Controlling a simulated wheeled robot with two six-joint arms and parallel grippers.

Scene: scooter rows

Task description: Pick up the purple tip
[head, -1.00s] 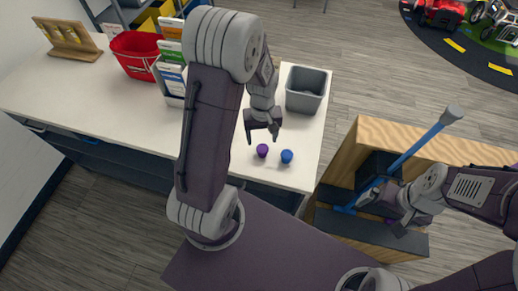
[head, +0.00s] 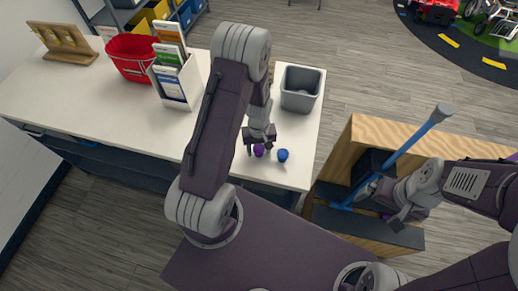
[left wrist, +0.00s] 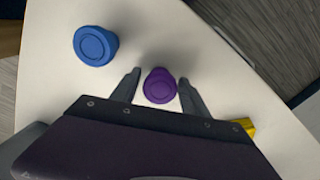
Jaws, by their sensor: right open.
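The purple tip (head: 258,151) stands on the white counter near its front edge. In the left wrist view the purple tip (left wrist: 160,86) sits between the two fingers of my left gripper (left wrist: 158,85), with a gap on each side. My left gripper (head: 259,146) is open and low over the tip in the head view, hiding part of it. My right gripper (head: 390,212) is at the wooden cabinet on the right, partly hidden by its own arm, near a purple thing.
A blue tip (head: 283,155) stands just right of the purple one, also in the left wrist view (left wrist: 95,46). A grey bin (head: 301,90), a brochure holder (head: 176,82) and a red basket (head: 132,57) stand farther back on the counter (head: 80,100). A blue-handled tool (head: 405,145) leans at the cabinet.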

